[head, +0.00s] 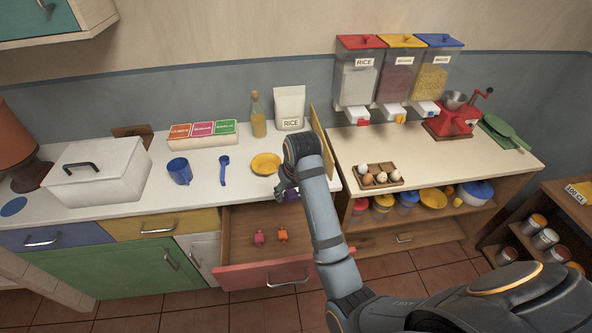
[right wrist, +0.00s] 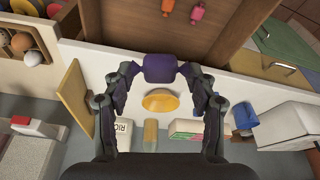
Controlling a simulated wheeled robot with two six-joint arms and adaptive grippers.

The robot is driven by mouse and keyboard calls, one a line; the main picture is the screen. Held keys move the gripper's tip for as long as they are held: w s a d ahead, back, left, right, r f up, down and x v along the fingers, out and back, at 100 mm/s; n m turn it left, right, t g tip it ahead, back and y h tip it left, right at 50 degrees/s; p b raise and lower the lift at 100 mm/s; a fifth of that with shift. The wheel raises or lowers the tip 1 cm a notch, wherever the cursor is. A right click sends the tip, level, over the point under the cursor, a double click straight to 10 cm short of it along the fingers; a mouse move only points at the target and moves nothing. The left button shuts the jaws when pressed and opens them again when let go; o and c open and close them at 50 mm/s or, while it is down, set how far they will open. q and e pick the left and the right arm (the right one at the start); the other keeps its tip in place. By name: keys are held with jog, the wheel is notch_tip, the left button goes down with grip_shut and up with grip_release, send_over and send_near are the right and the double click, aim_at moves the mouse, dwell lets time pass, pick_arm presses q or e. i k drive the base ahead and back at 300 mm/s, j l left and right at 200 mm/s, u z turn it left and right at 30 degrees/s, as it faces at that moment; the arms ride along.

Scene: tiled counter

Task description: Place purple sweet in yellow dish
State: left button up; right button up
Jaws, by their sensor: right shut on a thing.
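The purple sweet (right wrist: 160,68) is held between the two fingertips of my right gripper (head: 287,188), which is shut on it. In the head view only a bit of the purple sweet (head: 292,196) shows beside the gripper, at the counter's front edge above the open drawer. The yellow dish (head: 265,163) sits on the white counter just left of and behind the gripper. In the right wrist view the yellow dish (right wrist: 160,103) shows between the fingers, beyond the sweet, and no sweet is seen in it. My left gripper is not in view.
The open drawer (head: 237,222) holds a pink sweet (head: 259,238) and an orange sweet (head: 282,234).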

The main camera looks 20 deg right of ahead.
aim_at(266, 168)
jog(key=i+l+u, duration=0.15)
jog(key=i+l, duration=0.55)
jog(key=l, duration=0.15)
jog(key=u, duration=1.1)
